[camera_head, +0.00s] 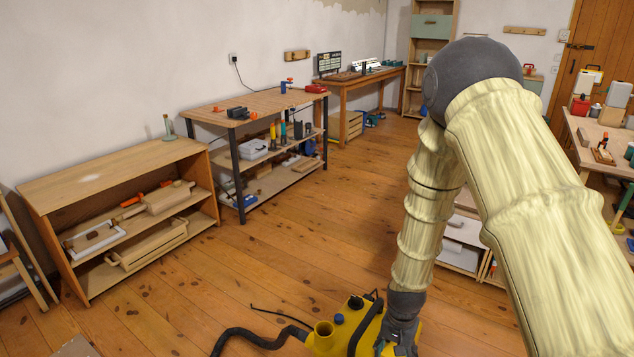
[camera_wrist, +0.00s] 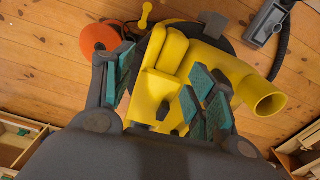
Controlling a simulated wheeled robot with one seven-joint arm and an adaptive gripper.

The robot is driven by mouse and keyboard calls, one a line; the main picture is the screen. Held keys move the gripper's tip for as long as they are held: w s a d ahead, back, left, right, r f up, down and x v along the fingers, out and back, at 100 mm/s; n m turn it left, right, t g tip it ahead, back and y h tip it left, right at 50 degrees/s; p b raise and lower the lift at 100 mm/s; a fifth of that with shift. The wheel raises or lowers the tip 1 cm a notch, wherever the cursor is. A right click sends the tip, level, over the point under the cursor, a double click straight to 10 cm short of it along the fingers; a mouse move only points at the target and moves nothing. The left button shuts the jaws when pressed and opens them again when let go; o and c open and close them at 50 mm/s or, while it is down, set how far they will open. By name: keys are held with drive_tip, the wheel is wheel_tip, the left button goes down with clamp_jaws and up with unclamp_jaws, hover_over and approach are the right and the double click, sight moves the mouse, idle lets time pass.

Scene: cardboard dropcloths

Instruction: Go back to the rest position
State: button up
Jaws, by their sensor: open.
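My gripper (camera_wrist: 155,95) is open, with its teal-padded fingers spread apart in the wrist view. Between and beyond the fingers is a yellow machine (camera_wrist: 172,72) with a wide pipe-like opening on its right side. I see nothing held between the fingers. In the head view my arm bends down at the right, and its gripper end (camera_head: 397,335) is low, at the right side of the same yellow machine (camera_head: 328,343). I cannot tell whether the fingers touch the machine.
A dark hose (camera_head: 245,334) runs over the wooden floor (camera_head: 190,290) left of the machine. A low wooden shelf (camera_head: 110,175) and a workbench (camera_head: 262,103) stand along the left wall. A cluttered table (camera_head: 600,150) is at the right. The middle floor is clear.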

drive_tip(key=s+d+f+n+b, duration=0.1)
drive_tip(key=s+f+n+b, duration=0.15)
drive_tip(key=s+f, duration=0.6)
drive_tip(key=s+d+f+n+b, duration=0.1)
drive_tip(key=s+f+b, duration=0.35)
drive_tip(key=s, duration=0.75)
drive_tip(key=s+d+f+n+b, duration=0.1)
drive_tip(key=s+f+n, duration=0.1)
drive_tip(key=s+f, duration=0.8)
wheel_tip(320, 180, up, 16)
drive_tip(key=s+p, duration=0.1)
drive_tip(key=p, duration=1.4)
drive_tip(key=shift+s+a+r, duration=0.2)
drive_tip(key=shift+s+r, duration=0.05)
drive_tip(key=shift+s, duration=0.05)
